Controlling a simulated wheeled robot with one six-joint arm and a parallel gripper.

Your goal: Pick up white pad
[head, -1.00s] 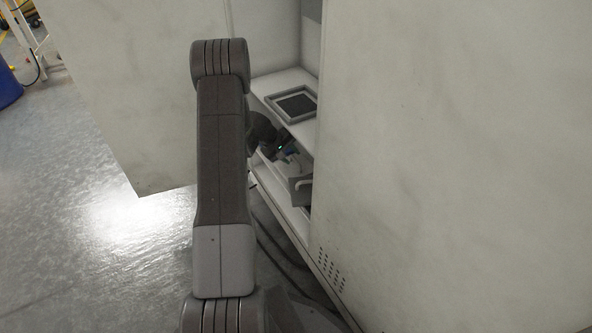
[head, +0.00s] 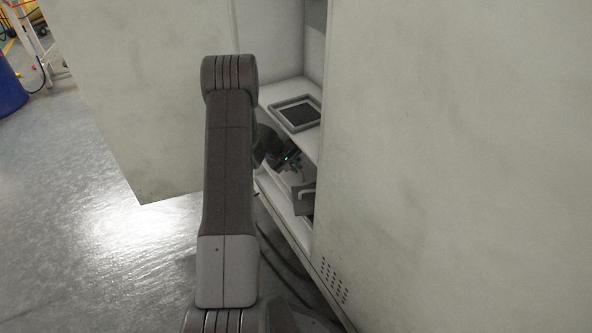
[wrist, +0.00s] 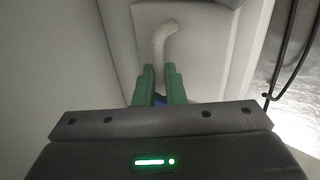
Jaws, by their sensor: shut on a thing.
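My gripper (wrist: 159,72) has two green fingers, shut on the near end of a curved whitish strip in the wrist view. The strip looks like a handle of the white pad (wrist: 200,50), a pale flat panel behind it. A little blue shows between the fingers. In the head view my gripper (head: 290,160) is small and dark inside the cabinet opening, below the upper shelf and partly hidden by my arm. A grey piece with a pale curved handle (head: 307,192) lies just below it; I cannot tell if this is the same pad.
A white shelf (head: 290,88) bears a dark-framed tray (head: 297,112) just above my gripper. Large pale cabinet panels (head: 450,150) stand close on both sides of the opening. Dark cables (wrist: 290,60) hang at the right in the wrist view. Open floor (head: 90,230) lies to the left.

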